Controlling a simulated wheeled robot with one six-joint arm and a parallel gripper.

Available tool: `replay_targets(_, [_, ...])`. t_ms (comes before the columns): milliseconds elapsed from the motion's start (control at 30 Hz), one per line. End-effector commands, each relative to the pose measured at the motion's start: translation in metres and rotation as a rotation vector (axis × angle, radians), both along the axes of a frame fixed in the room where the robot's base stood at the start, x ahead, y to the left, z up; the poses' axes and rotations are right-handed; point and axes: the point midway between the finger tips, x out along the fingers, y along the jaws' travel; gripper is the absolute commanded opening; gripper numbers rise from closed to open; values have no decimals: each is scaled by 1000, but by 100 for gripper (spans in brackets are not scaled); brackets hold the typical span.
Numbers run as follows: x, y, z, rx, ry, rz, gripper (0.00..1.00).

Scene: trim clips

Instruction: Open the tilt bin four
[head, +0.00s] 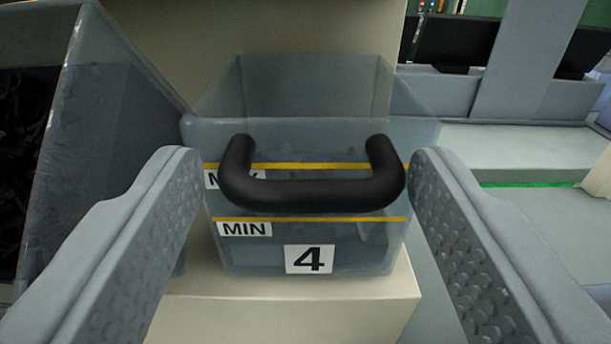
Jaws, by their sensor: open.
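Tilt bin four (349,235) is a clear grey-blue bin in the middle of the head view. Its front carries a label with the number 4, yellow lines and MAX and MIN labels. A black U-shaped handle (312,194) stands out from its front. My gripper (302,165) is open, with one finger left of the handle and the other right of it. The right finger looks very close to the handle's right end; I cannot tell whether they touch. The left finger partly covers the bin's left edge. The bin's contents are unclear through the wall.
The bin sits on a beige ledge (290,309). Another clear bin (110,95) with dark contents stands close on the left. A grey upright post (528,60) and a pale shelf (520,152) lie to the right, with dark bins (455,42) behind.

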Motion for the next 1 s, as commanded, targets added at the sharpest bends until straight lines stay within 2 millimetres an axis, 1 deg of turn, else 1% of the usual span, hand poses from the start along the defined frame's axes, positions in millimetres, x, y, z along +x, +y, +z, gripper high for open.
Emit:
replay_targets(100, [0,0,0,0,0,0,61])
replay_targets(133, [0,0,0,0,0,0,57])
replay_targets(267, [0,0,0,0,0,0,32])
replay_targets(300, [0,0,0,0,0,0,24])
replay_targets(367, [0,0,0,0,0,0,12])
replay_targets(667, [-2,1,-2,0,-22,1,12])
replay_targets(1000, [-14,0,-10,2,-152,0,12])
